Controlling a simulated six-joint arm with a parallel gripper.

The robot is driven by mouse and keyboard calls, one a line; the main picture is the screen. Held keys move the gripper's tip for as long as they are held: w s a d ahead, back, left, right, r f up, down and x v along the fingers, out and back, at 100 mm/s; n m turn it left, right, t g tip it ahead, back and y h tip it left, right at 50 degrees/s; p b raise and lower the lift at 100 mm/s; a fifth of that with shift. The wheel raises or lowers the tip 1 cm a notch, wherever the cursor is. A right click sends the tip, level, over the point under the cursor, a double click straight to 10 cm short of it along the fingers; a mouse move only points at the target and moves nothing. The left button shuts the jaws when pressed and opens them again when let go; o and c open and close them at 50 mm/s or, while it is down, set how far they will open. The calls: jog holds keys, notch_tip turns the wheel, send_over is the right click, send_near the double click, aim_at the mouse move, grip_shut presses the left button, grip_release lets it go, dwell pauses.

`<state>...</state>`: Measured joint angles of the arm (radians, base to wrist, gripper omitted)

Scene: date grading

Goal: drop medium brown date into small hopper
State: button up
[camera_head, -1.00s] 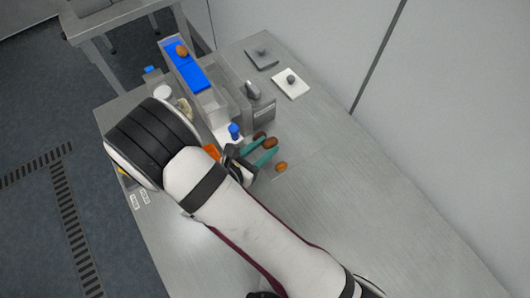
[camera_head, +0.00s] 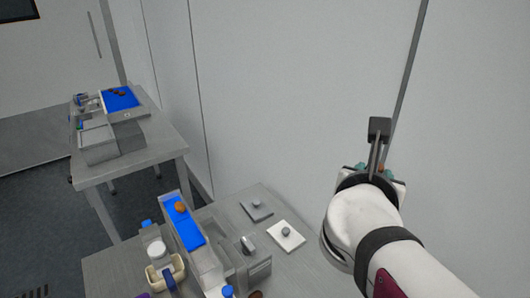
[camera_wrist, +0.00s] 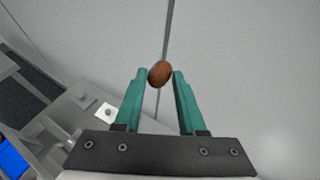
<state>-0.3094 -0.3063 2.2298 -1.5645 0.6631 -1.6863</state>
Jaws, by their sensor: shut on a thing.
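My gripper (camera_wrist: 158,76) is shut on a medium brown date (camera_wrist: 160,73), held between the two teal fingertips in the wrist view. In the head view, my gripper (camera_head: 376,170) is raised at the right in front of the wall, its fingers mostly hidden by my wrist. A blue-lined narrow trough (camera_head: 197,262) stands on the near table, with an orange-brown date (camera_head: 180,207) at its far end. A dark date (camera_head: 256,294) shows at the bottom edge. I cannot tell which container is the small hopper.
The near table (camera_head: 232,205) also holds a white plate (camera_head: 286,242) and a grey plate (camera_head: 266,214), each with a grey knob-like thing, and a white-lidded jar (camera_head: 157,249). A farther table (camera_head: 150,160) at left bears grey boxes (camera_head: 97,145) and a blue tray (camera_head: 121,97) with dark dates.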

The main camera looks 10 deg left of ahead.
jog(key=shift+s+d+r, duration=0.1)
jog(key=shift+r, duration=0.15)
jog(key=w+a+f, duration=0.1)
jog(key=a+f, duration=0.3)
jog(key=a, duration=0.5)
jog(key=w+a+f, duration=0.1)
jog(key=a+f, duration=0.3)
jog(key=a, duration=0.5)
jog(key=s+a+f, duration=0.3)
jog(key=s+a, duration=0.1)
jog(key=a, duration=0.2)
jog(key=s+a+f, duration=0.3)
jog(key=a, duration=0.4)
jog(key=f, duration=0.5)
jog(key=shift+s+d+f, duration=0.1)
jog(key=shift+s+f, duration=0.1)
jog(key=shift+f, duration=0.1)
